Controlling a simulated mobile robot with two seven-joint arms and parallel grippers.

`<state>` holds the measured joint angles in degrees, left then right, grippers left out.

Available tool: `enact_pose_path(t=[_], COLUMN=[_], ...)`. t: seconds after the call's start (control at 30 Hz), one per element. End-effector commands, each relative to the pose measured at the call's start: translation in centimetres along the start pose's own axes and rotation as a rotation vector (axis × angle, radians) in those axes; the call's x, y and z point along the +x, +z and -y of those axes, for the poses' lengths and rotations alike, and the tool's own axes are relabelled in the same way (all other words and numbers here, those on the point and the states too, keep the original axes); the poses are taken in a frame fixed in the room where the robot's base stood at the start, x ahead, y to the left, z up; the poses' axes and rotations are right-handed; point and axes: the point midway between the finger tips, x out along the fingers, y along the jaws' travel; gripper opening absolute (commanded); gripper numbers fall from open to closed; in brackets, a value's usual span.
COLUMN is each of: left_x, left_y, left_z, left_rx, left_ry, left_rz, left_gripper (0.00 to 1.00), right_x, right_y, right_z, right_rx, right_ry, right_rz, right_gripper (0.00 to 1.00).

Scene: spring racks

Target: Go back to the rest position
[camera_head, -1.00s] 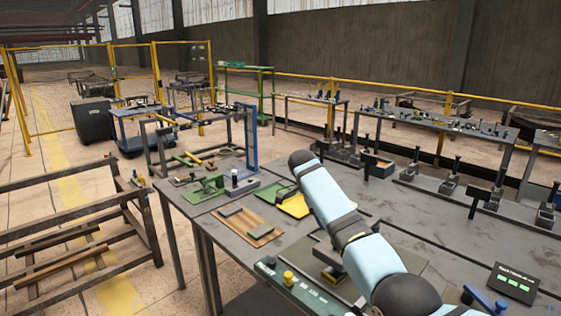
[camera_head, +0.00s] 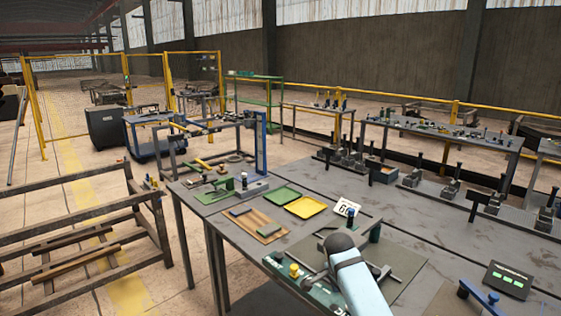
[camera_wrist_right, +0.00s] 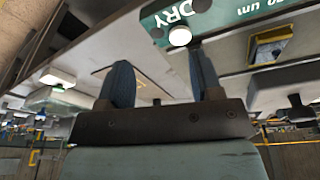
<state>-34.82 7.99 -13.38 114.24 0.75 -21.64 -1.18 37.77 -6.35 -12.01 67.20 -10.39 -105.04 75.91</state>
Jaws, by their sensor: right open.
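My right arm (camera_head: 362,285) comes in from the bottom in the head view, over the front part of the dark workbench (camera_head: 400,215). Its gripper cannot be made out in that view. In the right wrist view my right gripper (camera_wrist_right: 160,65) shows two blue-grey fingers standing well apart, with nothing between them. Beyond the fingers, a green panel (camera_wrist_right: 225,18) with white lettering and a round white light or knob (camera_wrist_right: 180,37) shows close by. My left gripper is in neither view.
On the bench are a yellow tray (camera_head: 306,207), a green tray (camera_head: 282,194), a wooden board (camera_head: 254,226), a white number card (camera_head: 346,207) and a black display (camera_head: 509,280). A blue post (camera_head: 261,142) rises at the far corner. The bench's middle right is largely clear.

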Motion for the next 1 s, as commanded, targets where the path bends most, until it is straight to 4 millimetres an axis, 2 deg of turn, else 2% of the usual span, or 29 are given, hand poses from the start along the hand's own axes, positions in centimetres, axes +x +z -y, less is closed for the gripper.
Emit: enact_pose_path(t=[0.03,0.2,0.27,0.4,0.6,0.7,0.8,1.0], left_x=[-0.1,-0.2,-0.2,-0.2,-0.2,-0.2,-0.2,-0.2], left_y=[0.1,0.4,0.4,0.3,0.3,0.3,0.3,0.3], left_z=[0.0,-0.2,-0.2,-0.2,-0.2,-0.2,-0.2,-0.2], left_rx=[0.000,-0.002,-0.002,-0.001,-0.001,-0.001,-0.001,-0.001], left_ry=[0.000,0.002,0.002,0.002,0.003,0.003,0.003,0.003], left_rz=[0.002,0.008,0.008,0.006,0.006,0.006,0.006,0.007], left_gripper=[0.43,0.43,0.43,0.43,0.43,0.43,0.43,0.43], right_x=[2.1,6.6,7.6,9.1,8.7,7.6,6.5,4.3], right_y=[0.7,2.8,3.5,5.2,7.5,8.4,9.0,9.9], right_z=[-2.3,-9.5,-12.3,-19.1,-29.0,-32.8,-35.6,-39.7], right_rx=[-0.056,-0.271,-0.348,-0.529,-0.795,-0.907,-0.992,-1.123], right_ry=[-0.012,-0.079,-0.103,-0.158,-0.231,-0.261,-0.281,-0.312], right_rz=[0.015,0.039,0.040,0.031,-0.010,-0.034,-0.054,-0.089], right_gripper=[0.60,0.60,0.60,0.60,0.60,0.60,0.60,0.60])
